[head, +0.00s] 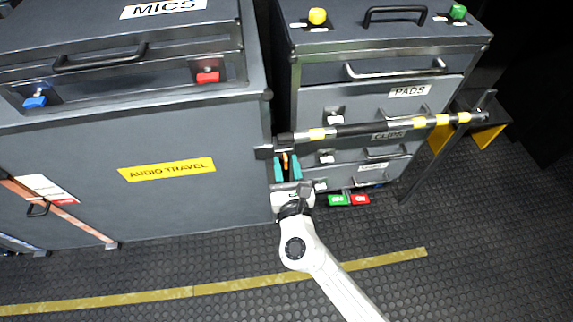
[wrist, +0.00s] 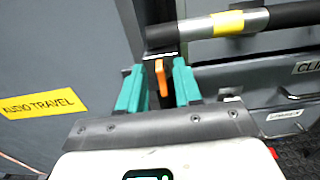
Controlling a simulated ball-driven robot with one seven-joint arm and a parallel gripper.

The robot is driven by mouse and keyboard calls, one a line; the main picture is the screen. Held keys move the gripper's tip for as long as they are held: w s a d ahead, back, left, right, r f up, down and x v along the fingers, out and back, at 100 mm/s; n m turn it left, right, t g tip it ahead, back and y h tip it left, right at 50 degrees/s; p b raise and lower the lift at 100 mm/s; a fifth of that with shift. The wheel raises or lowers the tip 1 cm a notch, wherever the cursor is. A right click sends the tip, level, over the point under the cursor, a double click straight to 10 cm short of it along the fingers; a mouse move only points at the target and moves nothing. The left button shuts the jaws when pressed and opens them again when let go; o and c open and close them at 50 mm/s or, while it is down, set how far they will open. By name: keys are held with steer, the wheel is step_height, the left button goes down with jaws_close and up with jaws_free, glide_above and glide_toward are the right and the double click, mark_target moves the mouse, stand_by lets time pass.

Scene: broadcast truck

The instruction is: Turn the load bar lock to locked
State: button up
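The load bar (head: 375,128), black with yellow bands and grey ends, runs across the front of the right drawer case. My gripper (wrist: 158,82) is open, with one teal finger on each side of the lever. Small gaps show between lever and fingers. Whether either finger touches it further down is hidden. The gripper also shows in the head view (head: 286,163).
The grey AUDIO TRAVEL case (head: 170,200) stands close on the left. The drawer case (head: 320,100) stands on the right. Green (head: 338,199) and red (head: 360,199) tags sit low at its front. The ribbed floor in front is clear.

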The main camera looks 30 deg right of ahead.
steer(key=shift+w+d, duration=0.1)
steer(key=shift+w, duration=0.1)
jaws_close()
